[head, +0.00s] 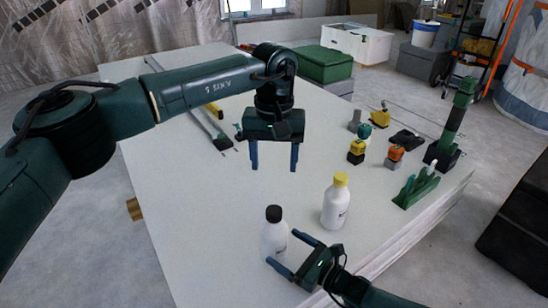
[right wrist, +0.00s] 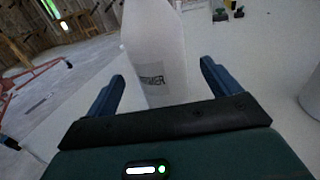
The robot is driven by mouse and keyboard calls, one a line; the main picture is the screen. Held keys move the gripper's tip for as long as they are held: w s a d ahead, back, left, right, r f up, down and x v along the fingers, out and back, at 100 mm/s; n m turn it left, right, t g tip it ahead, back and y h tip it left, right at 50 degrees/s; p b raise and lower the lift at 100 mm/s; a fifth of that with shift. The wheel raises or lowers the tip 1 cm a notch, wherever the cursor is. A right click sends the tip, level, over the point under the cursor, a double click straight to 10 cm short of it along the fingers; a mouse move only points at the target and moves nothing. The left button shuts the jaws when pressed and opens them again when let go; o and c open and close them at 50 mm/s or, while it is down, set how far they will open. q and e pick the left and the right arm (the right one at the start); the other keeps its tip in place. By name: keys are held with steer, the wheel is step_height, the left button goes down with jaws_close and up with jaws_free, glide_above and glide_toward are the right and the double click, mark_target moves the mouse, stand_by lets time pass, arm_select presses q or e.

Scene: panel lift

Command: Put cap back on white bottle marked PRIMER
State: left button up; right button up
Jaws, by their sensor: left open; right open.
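A white bottle (head: 273,239) stands upright near the front of the white panel, with a black cap (head: 273,213) on top. In the right wrist view the same bottle (right wrist: 155,45) shows a grey label that seems to read PRIMER; its top is out of frame. My right gripper (head: 284,249) is open low at this bottle, with a finger on either side in its wrist view (right wrist: 162,72); I cannot tell whether they touch. My left gripper (head: 274,160) is open, empty and pointing down, behind and above the black cap.
A second white bottle (head: 334,208) with a yellow cap (head: 340,179) stands to the right. Several small tools, a green rack (head: 415,188) and a dark green upright tool (head: 452,125) occupy the right side. Long bars (head: 205,128) lie at back left. The panel's left front is clear.

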steer(key=p+v, duration=0.1)
steer(key=v, duration=0.5)
steer(key=shift+s+d, duration=0.3)
